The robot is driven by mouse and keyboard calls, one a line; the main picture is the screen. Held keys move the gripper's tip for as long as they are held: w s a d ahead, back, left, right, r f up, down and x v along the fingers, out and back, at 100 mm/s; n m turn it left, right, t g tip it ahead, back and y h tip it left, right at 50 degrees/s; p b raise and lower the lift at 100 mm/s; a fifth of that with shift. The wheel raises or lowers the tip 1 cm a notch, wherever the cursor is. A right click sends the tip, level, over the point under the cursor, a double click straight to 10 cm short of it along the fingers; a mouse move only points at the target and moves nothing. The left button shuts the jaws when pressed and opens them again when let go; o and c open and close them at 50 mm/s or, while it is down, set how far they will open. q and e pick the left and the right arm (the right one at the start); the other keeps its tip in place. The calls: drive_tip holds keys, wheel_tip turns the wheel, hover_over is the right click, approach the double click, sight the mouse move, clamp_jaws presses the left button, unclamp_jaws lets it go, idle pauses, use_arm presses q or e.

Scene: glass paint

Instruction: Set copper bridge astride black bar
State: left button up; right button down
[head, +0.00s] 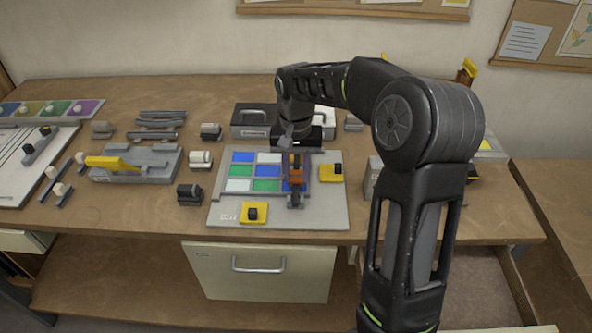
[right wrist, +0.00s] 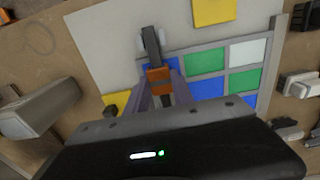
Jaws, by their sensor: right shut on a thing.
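My right gripper (head: 296,180) is over the right side of the colored glass panel (head: 240,179), pointing down, with its fingers on both sides of a copper-orange piece. This is the copper bridge (head: 296,171), which also shows between the fingers in the right wrist view (right wrist: 158,76). A dark bar (right wrist: 151,42) runs in line with the bridge and extends past it over the panel's edge. I cannot tell whether the bridge touches the bar or hangs just above it. My left gripper is out of view.
The panel lies on a grey board (head: 276,222) with yellow blocks (head: 254,212) and (head: 331,173) carrying black knobs. A grey fixture with a yellow handle (head: 112,162) stands left, beside several small clamps. A dark box (head: 253,120) stands behind. Bare table lies at the front left.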

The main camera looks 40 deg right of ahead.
drive_tip(key=shift+f, duration=0.4)
drive_tip(key=c, duration=1)
unclamp_jaws()
drive_tip(key=shift+r, duration=0.1)
drive_tip(key=shift+r, duration=0.1)
drive_tip(key=shift+r+p, duration=2.65)
drive_tip(key=shift+r, duration=0.75)
